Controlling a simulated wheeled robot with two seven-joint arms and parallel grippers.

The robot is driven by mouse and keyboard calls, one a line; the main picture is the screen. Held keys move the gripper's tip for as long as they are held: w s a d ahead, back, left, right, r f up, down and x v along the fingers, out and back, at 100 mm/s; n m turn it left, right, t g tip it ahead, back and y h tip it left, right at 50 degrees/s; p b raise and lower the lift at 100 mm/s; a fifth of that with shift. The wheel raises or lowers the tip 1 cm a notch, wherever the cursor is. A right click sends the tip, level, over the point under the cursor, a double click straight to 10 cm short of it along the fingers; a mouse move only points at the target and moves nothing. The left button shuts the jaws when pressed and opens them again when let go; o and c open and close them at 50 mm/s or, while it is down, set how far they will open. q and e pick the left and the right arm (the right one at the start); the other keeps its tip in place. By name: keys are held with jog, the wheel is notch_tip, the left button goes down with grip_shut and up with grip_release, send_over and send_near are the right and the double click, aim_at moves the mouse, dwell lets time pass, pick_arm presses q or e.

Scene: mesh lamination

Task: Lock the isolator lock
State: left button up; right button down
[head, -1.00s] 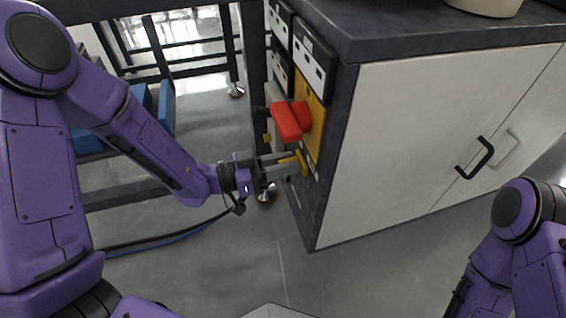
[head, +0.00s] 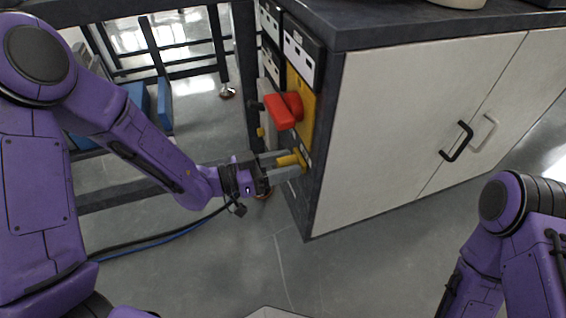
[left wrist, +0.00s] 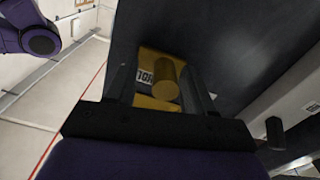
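The red isolator handle (head: 280,112) sticks out from a yellow plate (head: 299,122) on the narrow end of the cabinet. Below it is a small yellow lock knob (head: 290,160). My left gripper (head: 284,163) is open, with one finger above the knob and one below it. In the left wrist view the knob (left wrist: 166,78) shows as a yellow cylinder between the spread fingers (left wrist: 160,85), in front of a yellow plate with a partly hidden label. I cannot tell whether a finger touches it. My right gripper is out of view.
The grey cabinet (head: 400,130) has a dark worktop (head: 400,27) and two handles on its front. Labelled panels (head: 299,58) sit above the isolator. A dark frame (head: 220,50) with blue parts stands at left. The floor before the cabinet is clear.

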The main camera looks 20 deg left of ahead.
pick_arm(q)
jog(key=p+v, duration=0.3)
jog(key=v, duration=0.7)
jog(key=shift+s+a, duration=0.2)
jog(key=shift+a, duration=0.05)
